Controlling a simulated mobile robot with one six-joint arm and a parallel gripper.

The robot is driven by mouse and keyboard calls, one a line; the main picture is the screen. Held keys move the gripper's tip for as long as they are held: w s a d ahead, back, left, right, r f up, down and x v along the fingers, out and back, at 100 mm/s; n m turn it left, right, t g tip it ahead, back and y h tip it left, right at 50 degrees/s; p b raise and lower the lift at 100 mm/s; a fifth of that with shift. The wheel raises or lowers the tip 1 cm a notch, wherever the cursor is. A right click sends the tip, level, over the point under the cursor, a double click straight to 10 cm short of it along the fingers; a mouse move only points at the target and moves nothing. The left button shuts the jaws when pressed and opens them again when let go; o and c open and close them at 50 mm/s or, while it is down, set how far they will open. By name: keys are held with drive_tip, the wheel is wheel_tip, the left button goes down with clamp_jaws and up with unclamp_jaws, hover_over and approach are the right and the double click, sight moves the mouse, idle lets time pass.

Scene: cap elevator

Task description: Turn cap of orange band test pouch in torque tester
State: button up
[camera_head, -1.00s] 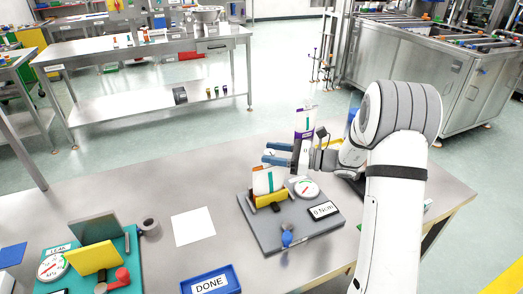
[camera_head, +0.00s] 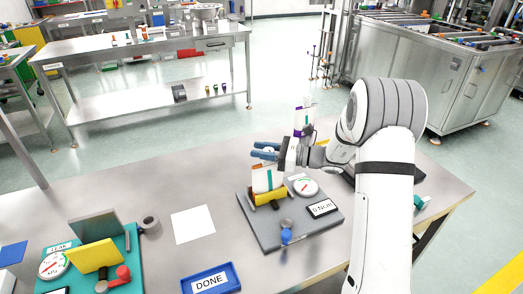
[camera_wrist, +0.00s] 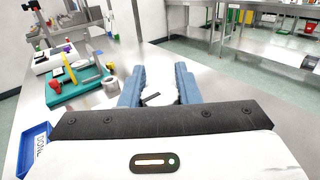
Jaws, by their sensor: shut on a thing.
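The torque tester (camera_head: 262,228) is a grey plate with a yellow clamp, a round dial (camera_head: 305,187) and a display reading about "0 N·cm". A white pouch (camera_head: 262,180) with a teal stripe and an orange edge stands upright in the clamp. My gripper (camera_head: 264,151) has its blue fingers at the pouch's top, shut on the cap, which is mostly hidden between them.
A blue DONE tray (camera_head: 232,268) lies at the front. A teal leak tester (camera_head: 128,238) with a yellow plate stands at left. A white sheet (camera_head: 193,224) lies between. A pouch with a purple band (camera_head: 303,118) stands behind my gripper.

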drive_tip(key=shift+c, duration=0.8)
drive_tip(key=shift+w+m+t+h+b, duration=0.15)
drive_tip(key=shift+m+t+h+b, duration=0.35)
drive_tip(key=shift+m+t, duration=0.65)
drive_tip(key=shift+n+t, duration=0.25)
drive_tip(key=o, duration=1)
drive_tip(key=shift+d, duration=0.1)
drive_tip(key=b+v, duration=0.1)
drive_tip(key=v, duration=0.6)
drive_tip(key=shift+d, duration=0.35)
